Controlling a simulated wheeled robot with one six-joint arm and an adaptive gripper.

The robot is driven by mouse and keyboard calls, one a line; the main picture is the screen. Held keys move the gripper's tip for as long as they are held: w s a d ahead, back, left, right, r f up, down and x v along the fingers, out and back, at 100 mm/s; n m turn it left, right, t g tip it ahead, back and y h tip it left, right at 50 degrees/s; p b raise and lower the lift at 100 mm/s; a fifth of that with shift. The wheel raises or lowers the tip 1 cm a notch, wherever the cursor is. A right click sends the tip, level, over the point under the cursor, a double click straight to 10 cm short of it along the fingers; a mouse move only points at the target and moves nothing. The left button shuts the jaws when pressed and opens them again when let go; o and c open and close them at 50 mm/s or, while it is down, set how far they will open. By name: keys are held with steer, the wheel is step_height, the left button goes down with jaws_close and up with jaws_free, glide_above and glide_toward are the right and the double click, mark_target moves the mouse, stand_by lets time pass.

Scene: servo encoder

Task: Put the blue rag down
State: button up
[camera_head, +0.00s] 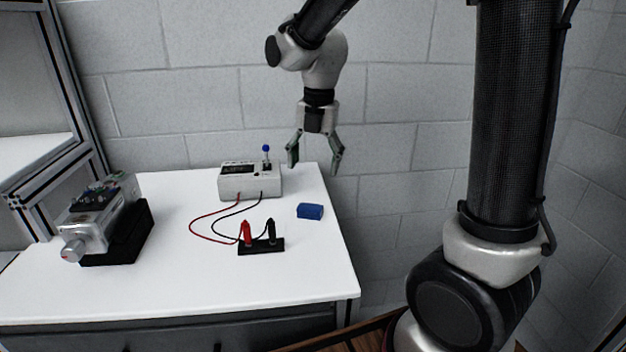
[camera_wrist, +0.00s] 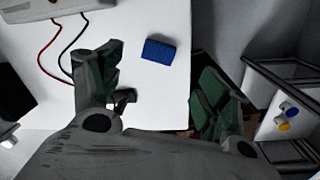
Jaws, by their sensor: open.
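The blue rag (camera_head: 310,211) lies as a small folded block on the white table near its right edge. It also shows in the wrist view (camera_wrist: 159,50), on the white surface ahead of the fingers. My gripper (camera_head: 315,157) is open and empty, raised above the table's back right. In the wrist view my two green-padded fingers (camera_wrist: 155,92) are spread wide, with the rag beyond and between them. The rag and the fingers are apart.
A white meter box (camera_head: 250,184) with a blue-topped lever stands behind. Red and black leads run to probes on a black holder (camera_head: 262,247). A servo motor (camera_head: 97,222) sits on a black stand at left. The table (camera_head: 180,290) is clear in front.

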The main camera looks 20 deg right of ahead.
steer(key=s+d+r+m+t, duration=0.1)
steer(key=s+d+m, duration=0.3)
steer(key=m, duration=0.5)
steer(key=s+d+r+m+t, duration=0.1)
steer(key=s+d+r+m, duration=0.2)
steer(key=s+m, duration=0.6)
steer(key=s+d+r+m+t, duration=0.1)
steer(key=s+d+r+m, duration=0.2)
steer(key=s+d+m, duration=0.3)
steer(key=s+m, duration=0.1)
steer(key=m, duration=0.4)
steer(key=shift+s+d+t+h, duration=0.2)
steer(key=shift+d+t+h, duration=0.1)
steer(key=shift+d+t, duration=0.1)
